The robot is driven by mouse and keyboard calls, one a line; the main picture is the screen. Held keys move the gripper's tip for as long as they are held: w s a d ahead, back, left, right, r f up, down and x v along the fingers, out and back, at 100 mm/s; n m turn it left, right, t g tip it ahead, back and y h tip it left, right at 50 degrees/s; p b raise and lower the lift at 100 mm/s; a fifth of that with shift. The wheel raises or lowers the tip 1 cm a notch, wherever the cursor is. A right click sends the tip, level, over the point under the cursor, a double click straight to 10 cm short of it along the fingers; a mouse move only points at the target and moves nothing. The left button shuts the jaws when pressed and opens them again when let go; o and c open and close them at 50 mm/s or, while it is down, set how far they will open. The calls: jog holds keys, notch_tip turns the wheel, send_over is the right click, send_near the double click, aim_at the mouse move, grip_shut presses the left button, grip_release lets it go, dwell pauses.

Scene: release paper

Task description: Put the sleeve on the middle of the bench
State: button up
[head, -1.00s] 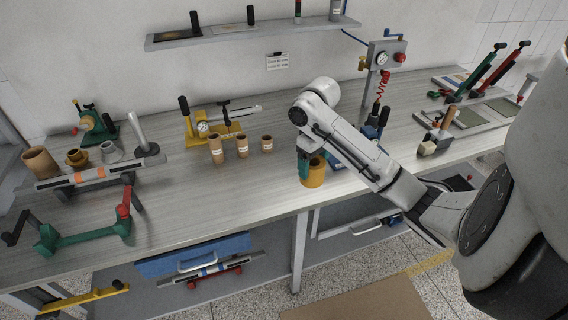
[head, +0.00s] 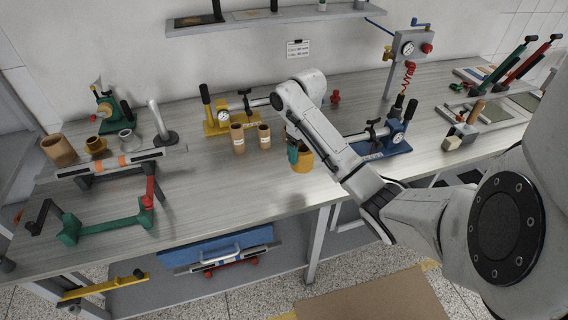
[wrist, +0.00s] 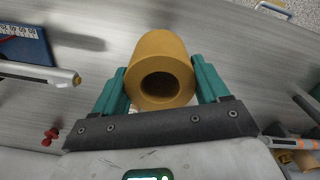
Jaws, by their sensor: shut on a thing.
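The sleeve is a thick-walled orange-yellow hollow cylinder (head: 303,159). In the wrist view the sleeve (wrist: 160,55) sits between the two teal fingers, its open bore facing the camera. My gripper (wrist: 163,85) is shut on it, one finger on each side. In the head view my gripper (head: 297,150) holds the sleeve over the front half of the bench (head: 215,192), right of the small brown cylinders. I cannot tell whether its lower end touches the bench top.
Small brown cylinders (head: 238,139) stand just left of the sleeve. A yellow gauge fixture (head: 216,122) stands behind them, and a blue one (head: 390,143) to the right. A green-footed frame (head: 105,222) is at the left front. The bench between frame and sleeve is clear.

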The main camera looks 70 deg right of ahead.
jog(key=shift+w+d+f+b, duration=0.25)
jog(key=shift+w+f+b, duration=0.7)
jog(key=shift+f, duration=0.7)
jog(key=shift+w+d+f+b, duration=0.25)
jog(key=shift+w+f+b, duration=0.4)
jog(key=shift+w+f, duration=0.8)
jog(key=shift+w+d+f+b, duration=0.25)
jog(key=shift+w+f+b, duration=0.65)
jog(key=shift+f, duration=0.9)
jog(key=shift+f, duration=0.1)
jog(key=o, duration=1.2)
jog(key=shift+c, duration=0.2)
notch_tip(320, 180, up, 12)
jog(key=p, duration=0.3)
jog(key=shift+p, duration=0.4)
